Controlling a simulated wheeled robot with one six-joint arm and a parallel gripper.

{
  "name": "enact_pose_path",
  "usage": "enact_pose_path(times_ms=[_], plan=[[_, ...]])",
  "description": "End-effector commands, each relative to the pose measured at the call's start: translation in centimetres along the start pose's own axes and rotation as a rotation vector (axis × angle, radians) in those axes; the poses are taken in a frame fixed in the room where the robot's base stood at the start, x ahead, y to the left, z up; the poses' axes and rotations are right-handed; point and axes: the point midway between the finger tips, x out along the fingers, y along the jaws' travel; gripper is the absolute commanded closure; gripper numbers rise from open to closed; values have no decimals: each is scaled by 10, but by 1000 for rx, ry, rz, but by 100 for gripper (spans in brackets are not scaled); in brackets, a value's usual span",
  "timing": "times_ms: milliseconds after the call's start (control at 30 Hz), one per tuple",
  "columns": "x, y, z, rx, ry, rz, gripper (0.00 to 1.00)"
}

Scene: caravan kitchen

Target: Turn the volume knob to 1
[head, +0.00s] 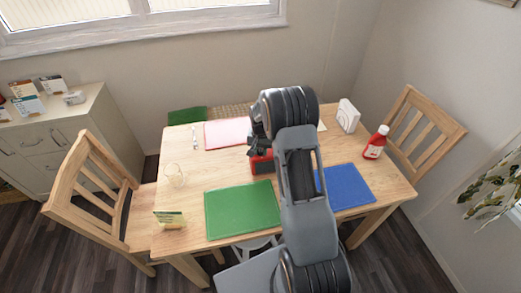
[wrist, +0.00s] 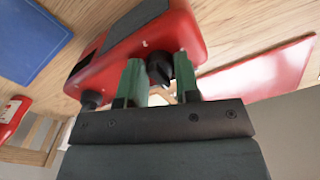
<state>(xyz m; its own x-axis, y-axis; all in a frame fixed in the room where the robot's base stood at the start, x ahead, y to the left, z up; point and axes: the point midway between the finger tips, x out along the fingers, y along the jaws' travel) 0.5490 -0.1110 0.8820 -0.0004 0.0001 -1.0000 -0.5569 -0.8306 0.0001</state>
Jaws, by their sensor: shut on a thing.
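A red radio (head: 262,164) stands on the wooden table, partly hidden behind my arm in the head view. In the wrist view the radio (wrist: 190,32) fills the upper middle, with a dark panel on its face. A black knob (wrist: 159,70) on it sits between the green fingers of my gripper (wrist: 158,62), which is shut on it. A second black knob (wrist: 90,99) shows to the left, outside the fingers. In the head view my gripper (head: 257,151) is at the radio. I cannot read the knob's setting or tell which knob is for volume.
A green placemat (head: 242,209), a blue placemat (head: 348,186) and a pink placemat (head: 222,134) lie around the radio. Chairs flank the table.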

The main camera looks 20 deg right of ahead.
Motion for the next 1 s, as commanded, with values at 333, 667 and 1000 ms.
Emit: enact_pose_path(times_ms=[333, 667, 1000], plan=[[0, 0, 0, 13, 1, -1, 94], [2, 0, 0, 192, 3, -2, 94], [2, 0, -1, 512, 3, -2, 94]])
